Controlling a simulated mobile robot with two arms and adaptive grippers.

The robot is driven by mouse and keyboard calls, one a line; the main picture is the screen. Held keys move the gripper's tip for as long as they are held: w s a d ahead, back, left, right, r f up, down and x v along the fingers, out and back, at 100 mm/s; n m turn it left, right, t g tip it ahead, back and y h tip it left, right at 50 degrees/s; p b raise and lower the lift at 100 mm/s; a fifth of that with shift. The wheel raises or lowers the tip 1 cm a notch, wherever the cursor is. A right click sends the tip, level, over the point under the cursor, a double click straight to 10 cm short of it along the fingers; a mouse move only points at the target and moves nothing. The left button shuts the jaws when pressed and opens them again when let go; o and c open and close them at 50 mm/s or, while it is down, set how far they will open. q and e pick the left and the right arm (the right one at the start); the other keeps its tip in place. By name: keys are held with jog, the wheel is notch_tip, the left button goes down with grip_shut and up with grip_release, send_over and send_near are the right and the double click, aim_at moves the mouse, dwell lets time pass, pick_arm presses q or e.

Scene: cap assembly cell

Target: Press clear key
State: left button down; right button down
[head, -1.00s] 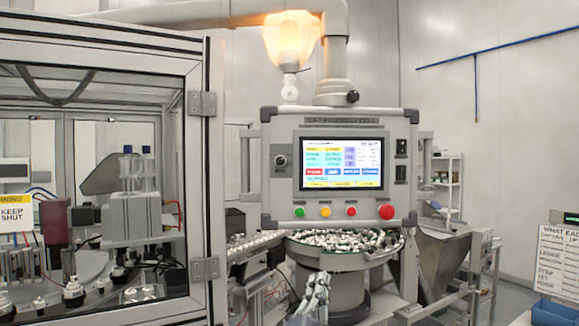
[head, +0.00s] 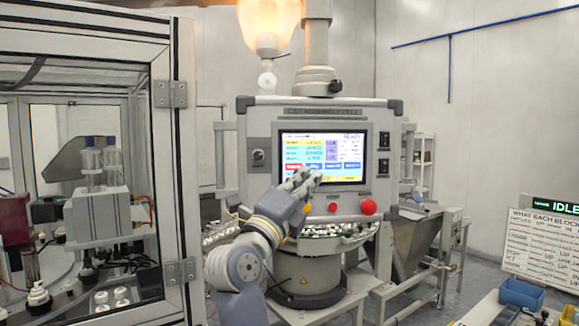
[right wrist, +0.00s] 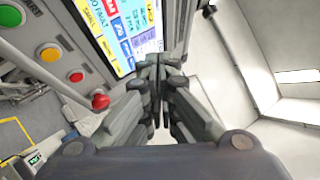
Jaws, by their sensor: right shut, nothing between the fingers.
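The control panel (head: 260,190) carries a lit touch screen (head: 345,142), which also shows in the right wrist view (right wrist: 143,35). Along the screen's lower part runs a row of coloured keys, one red (head: 293,167) and several blue (head: 352,166). Their labels are too small to read, so I cannot tell which is the clear key. My right gripper (head: 305,178) is shut and empty, its fingertips in front of the screen's lower edge, hiding part of the key row. In the right wrist view the fingertips are beside the screen; contact cannot be told. My left gripper is out of view.
Below the screen sit a red button (head: 333,207) and a red mushroom button (head: 368,207). Green (right wrist: 10,15) and yellow (right wrist: 49,53) buttons show in the right wrist view. A glazed machine enclosure (head: 185,215) stands left. A bowl of caps (head: 345,240) is below the panel.

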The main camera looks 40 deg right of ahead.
aim_at(294, 166)
jog(key=w+d, duration=0.4)
jog(key=w, duration=0.3)
jog(key=shift+w+d, duration=0.25)
jog(key=shift+d, duration=0.15)
dwell(0.9)
dwell(0.4)
jog(key=shift+w+d, duration=0.25)
jog(key=shift+w, duration=0.1)
